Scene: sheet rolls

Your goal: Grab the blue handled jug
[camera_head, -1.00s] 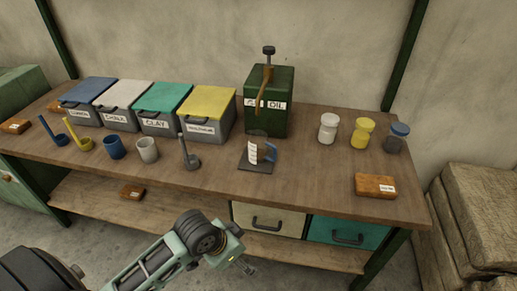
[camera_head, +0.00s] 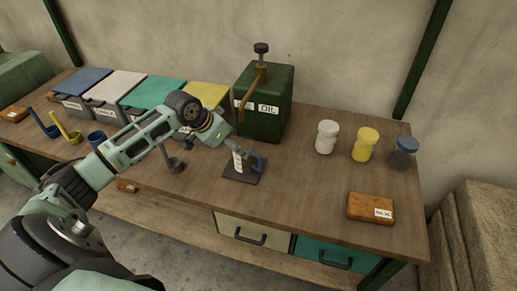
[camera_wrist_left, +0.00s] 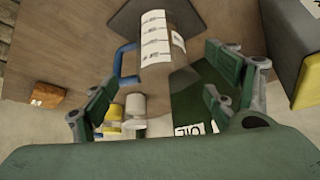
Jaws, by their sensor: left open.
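The jug with the blue handle (camera_head: 238,163) stands upright on a dark square mat (camera_head: 246,177) below the oil tank. It has a white marked label, and its blue handle faces right. In the left wrist view the jug (camera_wrist_left: 156,40) is at the upper middle, with its handle on the left. My left gripper (camera_head: 226,138) is above and just behind the jug in the head view, partly overlapping its top. In the wrist view the fingers of my left gripper (camera_wrist_left: 163,72) are spread apart with nothing between them at their near end. My right gripper is not in view.
A green oil tank (camera_head: 266,98) with a tap stands right behind the jug. Lidded bins and scoops line the left.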

